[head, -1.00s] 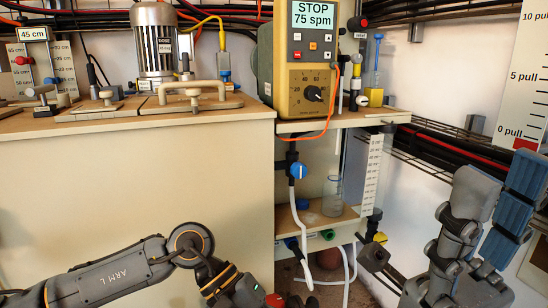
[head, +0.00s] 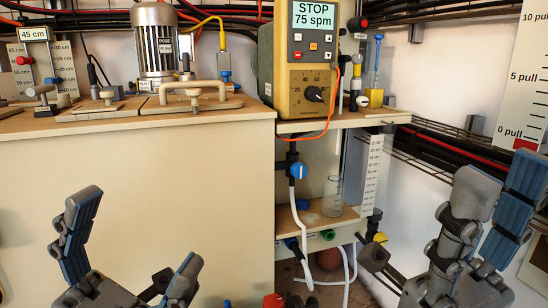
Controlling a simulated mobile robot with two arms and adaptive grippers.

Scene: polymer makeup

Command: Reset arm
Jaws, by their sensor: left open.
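My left gripper (head: 140,228) stands at the lower left in the head view, in front of the beige cabinet. Its two grey fingers with blue pads are spread wide, with nothing between them. My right gripper (head: 503,170) is at the lower right, fingers pointing up. The blue pad of its far finger shows beside the grey back of the near finger. It looks open and empty. Most of both arms is out of view.
A shelf (head: 325,226) with a glass bottle (head: 332,198) and white hoses (head: 298,215) lies between the grippers.

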